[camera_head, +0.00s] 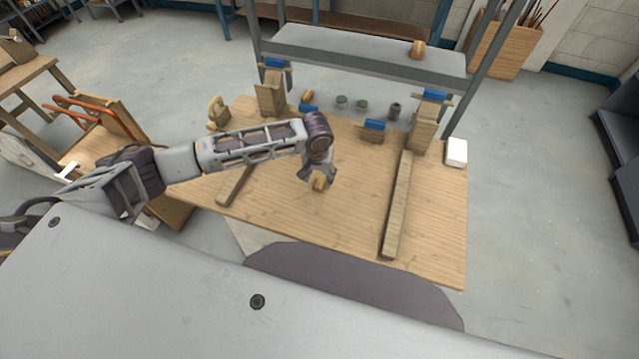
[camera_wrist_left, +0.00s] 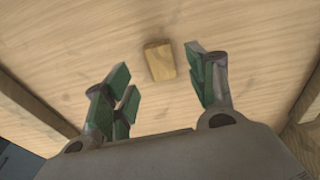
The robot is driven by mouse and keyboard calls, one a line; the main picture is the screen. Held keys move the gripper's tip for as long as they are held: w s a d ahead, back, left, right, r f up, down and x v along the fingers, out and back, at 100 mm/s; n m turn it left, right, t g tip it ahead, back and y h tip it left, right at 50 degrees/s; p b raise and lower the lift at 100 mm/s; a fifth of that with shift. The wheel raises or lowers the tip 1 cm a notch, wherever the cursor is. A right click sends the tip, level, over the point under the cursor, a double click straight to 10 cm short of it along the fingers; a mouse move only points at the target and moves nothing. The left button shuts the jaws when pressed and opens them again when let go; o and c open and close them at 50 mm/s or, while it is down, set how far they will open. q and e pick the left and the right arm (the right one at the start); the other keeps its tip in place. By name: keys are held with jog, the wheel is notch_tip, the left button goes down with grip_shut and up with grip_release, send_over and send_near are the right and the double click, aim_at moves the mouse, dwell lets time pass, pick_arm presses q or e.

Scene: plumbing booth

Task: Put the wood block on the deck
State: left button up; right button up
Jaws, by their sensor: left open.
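A small wood block (camera_wrist_left: 160,61) lies on the tabletop in the left wrist view, between and beyond the spread fingers of my left gripper. In the head view the block (camera_head: 319,184) shows just below my left gripper (camera_head: 317,177), partly hidden by it. My left gripper is open, its green-padded fingers apart, with nothing clearly held. A grey raised deck (camera_head: 350,48) spans the back of the table, with another small wooden piece (camera_head: 417,48) on its right part. My right gripper is out of view.
Wooden stands with blue clamps (camera_head: 271,92), small fittings (camera_head: 361,105) and a white box (camera_head: 456,152) stand towards the back. The tabletop between the bars is mostly free.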

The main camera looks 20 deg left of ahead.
aim_at(319, 182)
pick_arm(q)
jog(key=shift+w+a+f, duration=0.1)
jog(key=shift+w+f, duration=0.1)
jog(key=shift+f, duration=1.65)
jog(key=c, duration=0.9)
jog(key=shift+c, duration=0.2)
jog(key=shift+r, duration=0.15)
notch_tip(319, 182, up, 10)
